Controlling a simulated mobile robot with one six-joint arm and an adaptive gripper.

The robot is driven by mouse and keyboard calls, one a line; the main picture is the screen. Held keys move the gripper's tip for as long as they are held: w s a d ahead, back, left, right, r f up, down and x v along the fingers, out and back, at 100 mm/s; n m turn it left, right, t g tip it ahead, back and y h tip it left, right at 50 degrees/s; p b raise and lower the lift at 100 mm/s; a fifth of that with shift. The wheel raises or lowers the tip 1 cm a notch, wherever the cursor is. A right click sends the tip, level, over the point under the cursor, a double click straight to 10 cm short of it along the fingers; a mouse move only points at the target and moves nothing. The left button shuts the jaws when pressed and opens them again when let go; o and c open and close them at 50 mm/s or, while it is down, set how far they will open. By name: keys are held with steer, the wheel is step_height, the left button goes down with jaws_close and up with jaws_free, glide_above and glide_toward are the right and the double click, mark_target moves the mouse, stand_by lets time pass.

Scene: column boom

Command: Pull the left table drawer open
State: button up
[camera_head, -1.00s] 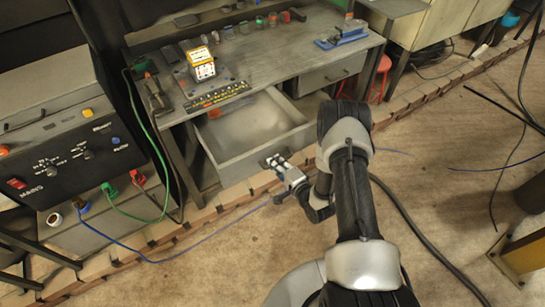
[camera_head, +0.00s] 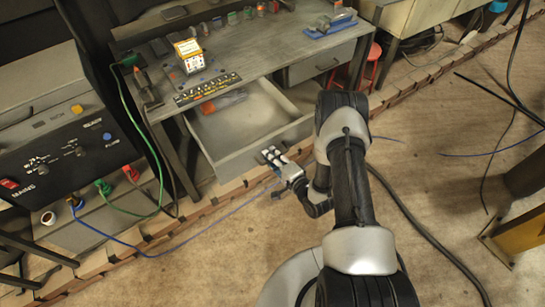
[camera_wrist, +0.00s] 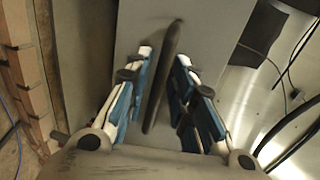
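The left table drawer (camera_head: 252,155) stands well out from the workbench, with its inside showing. My gripper (camera_head: 270,157) is at its front panel. In the wrist view, the grey drawer front (camera_wrist: 208,35) fills the middle, and a dark bar handle (camera_wrist: 160,90) runs between the two blue-and-white fingers. My gripper (camera_wrist: 166,58) has its fingers drawn in around the handle, one on each side. The right finger lies close to the handle; a narrow gap shows on the left. In the head view the gripper hides the handle.
The workbench (camera_head: 265,52) carries a yellow-and-white box (camera_head: 190,55) and several tools. A second drawer (camera_head: 325,65) on the right is shut. A red stool (camera_head: 372,62) stands beyond it. A control cabinet (camera_head: 55,150) with cables is at the left. The floor (camera_head: 430,180) in front is mostly clear.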

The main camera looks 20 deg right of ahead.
steer(key=shift+o, duration=0.2)
steer(key=shift+s, duration=0.1)
steer(key=v, duration=1.2)
